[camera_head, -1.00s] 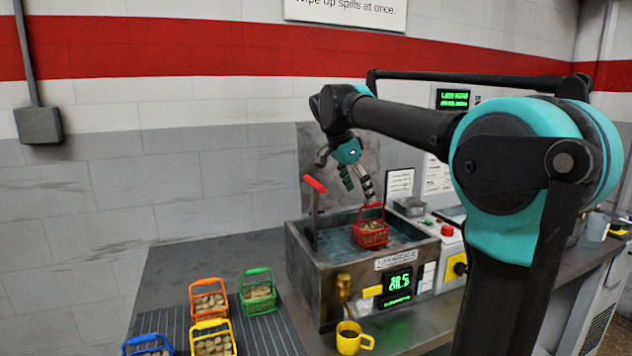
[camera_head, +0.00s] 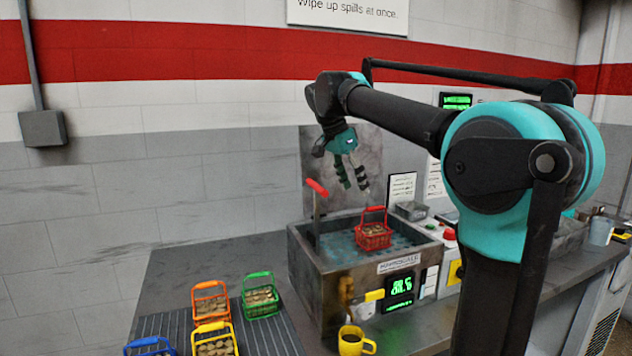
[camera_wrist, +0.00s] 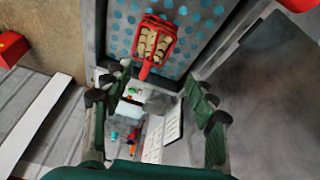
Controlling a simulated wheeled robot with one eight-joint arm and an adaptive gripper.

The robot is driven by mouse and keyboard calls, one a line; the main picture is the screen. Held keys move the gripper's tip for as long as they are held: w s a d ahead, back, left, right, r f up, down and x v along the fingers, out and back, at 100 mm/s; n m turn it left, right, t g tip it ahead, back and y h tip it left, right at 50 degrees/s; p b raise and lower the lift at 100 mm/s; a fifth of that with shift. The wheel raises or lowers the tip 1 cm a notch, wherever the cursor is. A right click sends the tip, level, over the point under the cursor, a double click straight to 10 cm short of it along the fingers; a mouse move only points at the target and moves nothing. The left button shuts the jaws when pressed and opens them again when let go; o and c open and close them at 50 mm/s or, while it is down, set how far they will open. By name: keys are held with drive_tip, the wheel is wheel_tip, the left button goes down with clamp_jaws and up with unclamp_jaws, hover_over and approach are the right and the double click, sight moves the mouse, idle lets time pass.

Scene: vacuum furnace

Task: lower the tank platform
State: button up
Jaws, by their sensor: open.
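The grey metal tank (camera_head: 330,268) stands on the bench, with a blue dotted platform (camera_head: 345,243) inside it. A red basket (camera_head: 374,236) of brown pieces sits on that platform, handle up. It also shows in the wrist view (camera_wrist: 154,40). A lever with a red grip (camera_head: 317,187) stands upright at the tank's left side. My gripper (camera_head: 354,182) is open and empty above the tank, just above the basket and right of the lever. In the wrist view its fingers (camera_wrist: 155,105) are spread, with the basket beyond them.
Orange (camera_head: 209,301), green (camera_head: 260,296), yellow (camera_head: 214,341) and blue (camera_head: 149,346) baskets stand on a ribbed mat at the front left. A yellow mug (camera_head: 353,341) stands in front of the tank. A control panel with a red button (camera_head: 449,234) is to the right.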

drive_tip(key=a+r+n, duration=0.2)
drive_tip(key=r, duration=0.1)
drive_tip(key=a+r+n, duration=0.3)
drive_tip(key=r, duration=0.1)
drive_tip(key=s+a+r+n, duration=0.1)
drive_tip(key=a+r+n, duration=0.1)
drive_tip(key=a+r, duration=0.1)
drive_tip(key=shift+s+r+n+y, duration=0.1)
drive_tip(key=shift+r+n+y, duration=0.3)
drive_tip(key=shift+r, duration=0.25)
drive_tip(key=c, duration=0.3)
wheel_tip(320, 180, up, 8)
drive_tip(key=n, duration=0.8)
hover_over(316, 184)
drive_tip(key=a, duration=0.3)
drive_tip(key=shift+c, duration=0.2)
drive_tip(key=s+y, duration=0.1)
drive_tip(key=shift+g, duration=0.4)
drive_tip(key=d+f, duration=0.1)
drive_tip(key=f, duration=1)
drive_tip(key=w+d+f, duration=0.1)
drive_tip(key=f, duration=0.4)
drive_tip(key=shift+d+f, duration=0.2)
drive_tip(key=shift+d, duration=0.15)
clamp_jaws()
